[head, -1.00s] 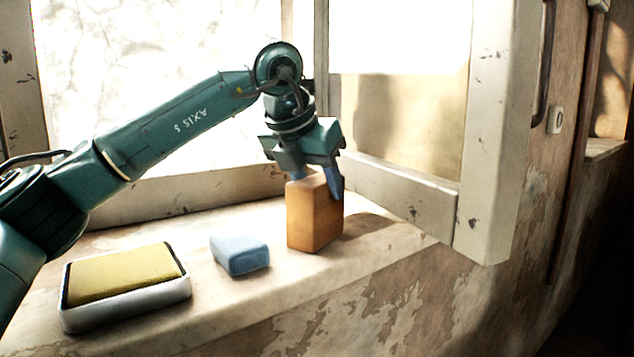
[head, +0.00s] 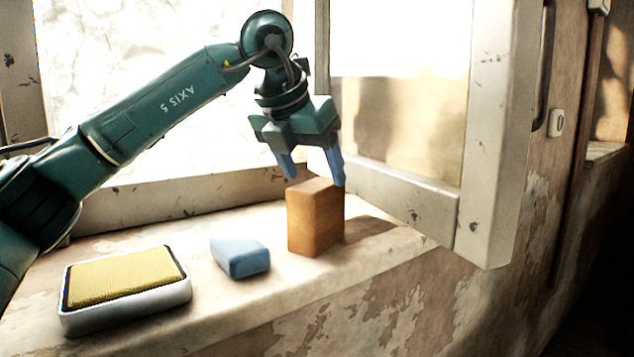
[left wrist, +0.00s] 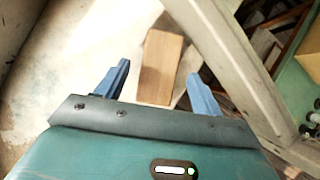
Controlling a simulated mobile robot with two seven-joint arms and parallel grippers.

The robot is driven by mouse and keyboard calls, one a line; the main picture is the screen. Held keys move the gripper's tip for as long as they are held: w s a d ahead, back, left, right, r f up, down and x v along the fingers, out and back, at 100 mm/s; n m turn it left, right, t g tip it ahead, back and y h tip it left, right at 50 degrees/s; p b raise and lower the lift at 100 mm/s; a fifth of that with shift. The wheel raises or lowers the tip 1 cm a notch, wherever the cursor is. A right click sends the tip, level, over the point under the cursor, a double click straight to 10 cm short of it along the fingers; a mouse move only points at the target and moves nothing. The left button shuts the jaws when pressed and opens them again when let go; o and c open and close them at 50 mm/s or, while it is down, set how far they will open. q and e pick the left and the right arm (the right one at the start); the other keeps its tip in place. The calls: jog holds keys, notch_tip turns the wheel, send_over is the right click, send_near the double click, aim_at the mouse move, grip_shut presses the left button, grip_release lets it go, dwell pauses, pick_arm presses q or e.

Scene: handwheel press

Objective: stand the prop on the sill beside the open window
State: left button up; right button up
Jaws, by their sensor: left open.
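The prop, an orange-brown wooden block (head: 314,222), stands upright on the pale sill (head: 205,292) beside the open window sash (head: 487,140). My left gripper (head: 313,181) is open just above the block, its blue fingers apart and nothing held between them. In the left wrist view the block's top (left wrist: 161,66) shows between and beyond the open fingertips (left wrist: 158,70). My right gripper is in neither view.
A blue block (head: 240,258) lies on the sill left of the wooden block. A white tray with a yellow pad (head: 125,312) sits farther left. The window frame (head: 185,197) runs behind them. The sash stands close on the right.

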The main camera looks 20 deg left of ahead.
pick_arm(q)
jog(key=v, duration=0.8)
jog(key=shift+r, duration=0.1)
